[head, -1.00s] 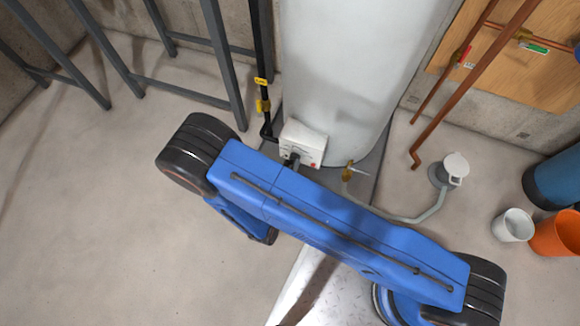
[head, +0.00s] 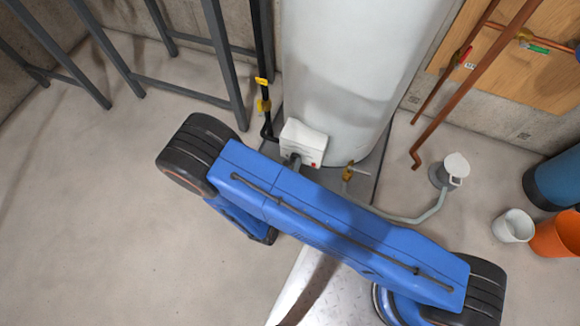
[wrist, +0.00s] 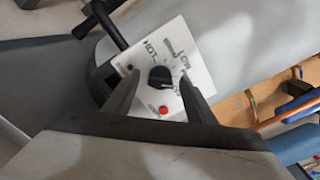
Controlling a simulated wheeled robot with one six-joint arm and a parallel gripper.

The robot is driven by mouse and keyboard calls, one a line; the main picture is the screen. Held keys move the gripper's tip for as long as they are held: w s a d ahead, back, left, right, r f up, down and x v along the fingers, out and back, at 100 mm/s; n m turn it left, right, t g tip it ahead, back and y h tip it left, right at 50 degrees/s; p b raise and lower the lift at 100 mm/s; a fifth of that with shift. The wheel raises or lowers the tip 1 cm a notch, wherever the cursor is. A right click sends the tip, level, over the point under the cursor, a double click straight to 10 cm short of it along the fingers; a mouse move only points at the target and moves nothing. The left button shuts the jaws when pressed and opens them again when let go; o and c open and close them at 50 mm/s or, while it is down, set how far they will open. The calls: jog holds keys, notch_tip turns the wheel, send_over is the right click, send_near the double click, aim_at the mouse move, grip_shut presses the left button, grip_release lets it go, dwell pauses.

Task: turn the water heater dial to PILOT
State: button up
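The water heater (head: 345,80) is a tall pale cylinder with a white control box (head: 303,142) low on its front. In the wrist view, the box face (wrist: 190,62) carries a round black dial (wrist: 160,77), a red button (wrist: 163,111) and the words HOT and LOW. Other lettering beside the dial is partly covered, and I cannot read a PILOT mark. My gripper (wrist: 159,84) is open, with one dark finger on each side of the dial and gaps between. I cannot tell how near the fingertips are to the face. In the head view my arm hides most of the gripper.
A grey metal frame (head: 220,60) stands at left. Copper pipes (head: 470,80), a white bucket (head: 513,225) and an orange bucket (head: 558,235) are at right.

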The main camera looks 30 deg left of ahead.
jog(key=s+d, duration=0.2)
jog(key=s, duration=1.5)
jog(key=shift+s, duration=0.15)
dwell(0.4)
